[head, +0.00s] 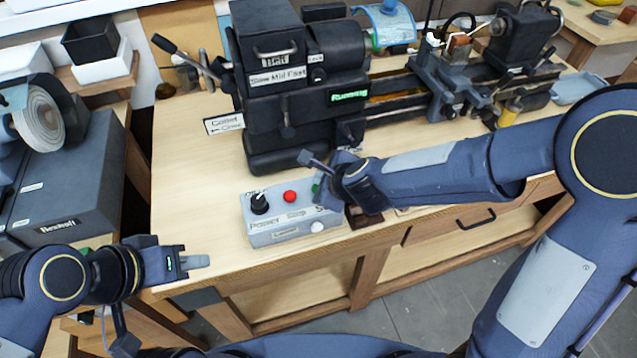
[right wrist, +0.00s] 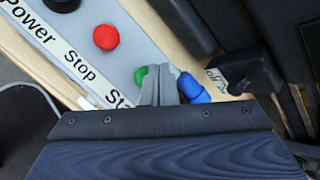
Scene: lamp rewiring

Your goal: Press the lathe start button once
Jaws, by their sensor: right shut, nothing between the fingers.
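The grey control box (head: 285,236) sits at the bench's front edge, with a black power knob (head: 259,203) and a red stop button (head: 290,196). The green start button (right wrist: 141,75) shows in the right wrist view, partly covered by my right gripper (right wrist: 161,88). Those fingers are shut, empty and right at the button; I cannot tell whether they touch it. The lathe (head: 300,110) stands behind the box and its sign (head: 348,96) is lit green, reading "Running". My left gripper (head: 195,261) is off the bench's front left corner; whether its fingers are apart is unclear.
A grinder-like machine (head: 70,180) stands at the left. A lever with a "Collet" label (head: 223,123) juts from the lathe's left. A blue thing (right wrist: 192,88) is beside my right fingers in the wrist view. The bench top left of the box is clear.

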